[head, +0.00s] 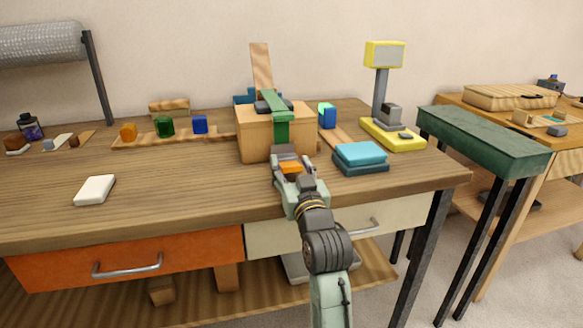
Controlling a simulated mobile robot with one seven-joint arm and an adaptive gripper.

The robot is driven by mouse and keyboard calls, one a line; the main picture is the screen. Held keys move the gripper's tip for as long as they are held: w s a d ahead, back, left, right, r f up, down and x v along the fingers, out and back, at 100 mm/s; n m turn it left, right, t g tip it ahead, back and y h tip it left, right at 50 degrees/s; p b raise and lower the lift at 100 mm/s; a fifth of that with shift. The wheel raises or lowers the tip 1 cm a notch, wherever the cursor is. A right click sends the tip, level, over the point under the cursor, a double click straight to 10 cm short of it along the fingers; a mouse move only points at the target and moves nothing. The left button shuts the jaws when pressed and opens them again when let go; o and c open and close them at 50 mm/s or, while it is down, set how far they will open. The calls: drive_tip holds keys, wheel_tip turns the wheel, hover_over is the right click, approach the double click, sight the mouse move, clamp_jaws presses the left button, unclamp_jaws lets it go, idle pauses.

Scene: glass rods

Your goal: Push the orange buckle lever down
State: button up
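A light wooden box (255,140) stands on the workbench with a green strap (277,112) over its top and down its front. An orange piece (290,168), which looks like the buckle lever, shows low in front of the box at the strap's lower end. Dark grey parts surround it; I cannot tell buckle from fingers there. My gripper (291,172) reaches from the front edge of the bench to this spot and overlaps the orange piece in the picture. Whether it touches the lever, and how far its fingers are apart, is not clear.
Teal stacked blocks (360,157) lie close on the right, with a yellow scale (393,133) behind. A white block (95,190) lies at the left front. Coloured blocks stand on a wooden strip (140,141). The bench top between white block and box is clear.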

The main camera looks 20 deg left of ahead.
drive_tip(key=shift+o, duration=0.8)
drive_tip(key=v, duration=0.7)
drive_tip(key=shift+s+d, duration=0.15)
drive_tip(key=shift+s, duration=0.1)
